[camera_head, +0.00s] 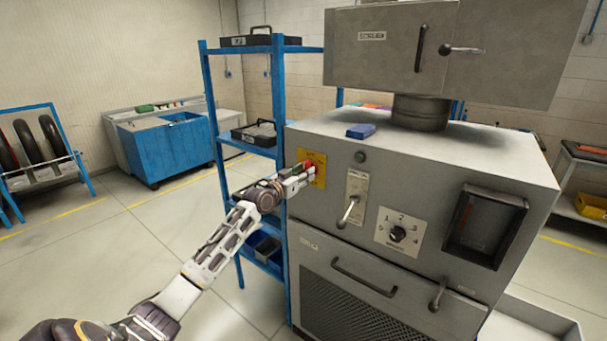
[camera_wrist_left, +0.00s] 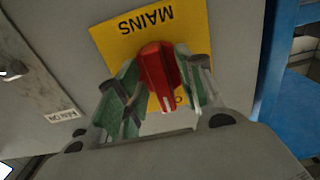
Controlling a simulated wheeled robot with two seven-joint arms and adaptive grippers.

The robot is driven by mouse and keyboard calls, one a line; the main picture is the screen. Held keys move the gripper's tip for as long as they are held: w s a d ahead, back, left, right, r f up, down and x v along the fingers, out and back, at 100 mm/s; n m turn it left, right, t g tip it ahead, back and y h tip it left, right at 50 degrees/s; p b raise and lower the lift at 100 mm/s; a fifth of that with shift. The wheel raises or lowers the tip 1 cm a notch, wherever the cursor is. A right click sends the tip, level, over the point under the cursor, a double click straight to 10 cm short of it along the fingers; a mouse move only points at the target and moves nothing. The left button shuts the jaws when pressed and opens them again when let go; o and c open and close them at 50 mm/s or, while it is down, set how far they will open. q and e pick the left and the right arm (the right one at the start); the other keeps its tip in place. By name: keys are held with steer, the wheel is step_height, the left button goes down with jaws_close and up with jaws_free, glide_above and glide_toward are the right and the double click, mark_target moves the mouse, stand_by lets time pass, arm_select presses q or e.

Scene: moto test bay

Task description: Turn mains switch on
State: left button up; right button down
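The mains switch is a red rotary handle (camera_wrist_left: 160,75) on a yellow plate (camera_wrist_left: 115,38) marked MAINS, upside down in the left wrist view. In the head view the yellow plate (camera_head: 319,162) is on the left of the grey machine's front, with the red handle (camera_head: 310,165) partly behind my gripper. My left gripper (camera_head: 303,174) is at the switch. In the left wrist view its two green-padded fingers (camera_wrist_left: 162,85) stand open on either side of the handle; firm contact cannot be made out. Other plate lettering is partly hidden. My right gripper is not in view.
A blue shelf rack (camera_head: 281,120) stands close behind my left gripper. Open floor (camera_head: 130,250) lies to the left.

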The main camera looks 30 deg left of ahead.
arm_select(q)
jaws_close()
stand_by(0.3)
steer(key=shift+m+b, duration=0.3)
steer(key=shift+m, duration=0.3)
steer(key=m, duration=1)
steer(key=shift+a+r+m, duration=0.1)
steer(key=shift+r+m, duration=0.05)
steer(key=shift+m, duration=0.15)
steer(key=m+p, duration=0.1)
steer(key=m, duration=0.5)
steer(key=shift+m, duration=0.3)
